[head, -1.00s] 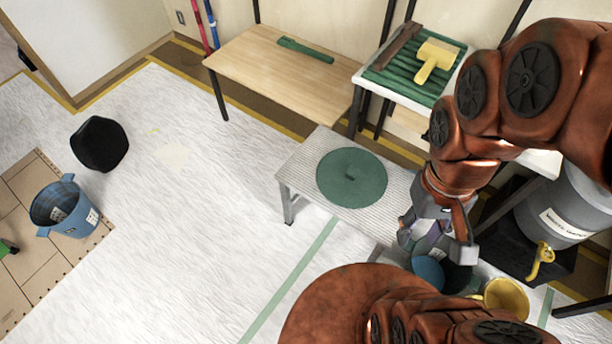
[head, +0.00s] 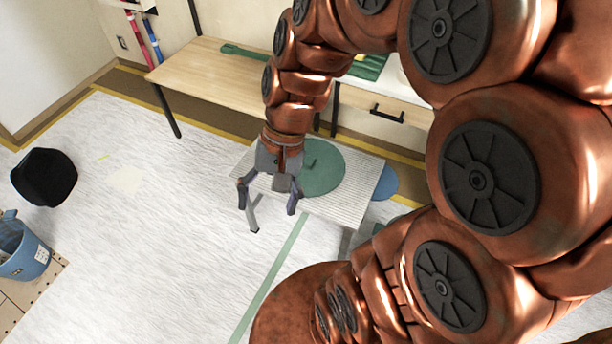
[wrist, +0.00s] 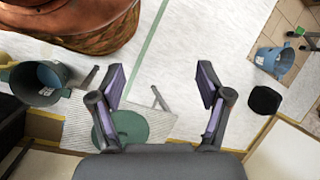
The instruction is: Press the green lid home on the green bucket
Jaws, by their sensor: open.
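The green lid (head: 325,174) is a flat disc with a small raised handle. It lies on the ribbed metal bench (head: 346,207), and my gripper's wrist covers its left part in the head view. In the wrist view the lid (wrist: 133,127) shows below and left of the gap between my fingers. My gripper (head: 267,204) is open and empty, hanging over the bench's left end; its fingers (wrist: 161,80) are wide apart in the wrist view. A dark greenish bucket (wrist: 35,93) stands open beside the bench in the wrist view; my arm mostly hides that area in the head view.
A wooden table (head: 205,78) with a green tool stands behind the bench. A blue bucket (head: 24,252) and a black bin (head: 44,177) stand at left. A blue disc (head: 385,183) shows past the bench's right end. The sheeted floor (head: 150,230) left of the bench is clear.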

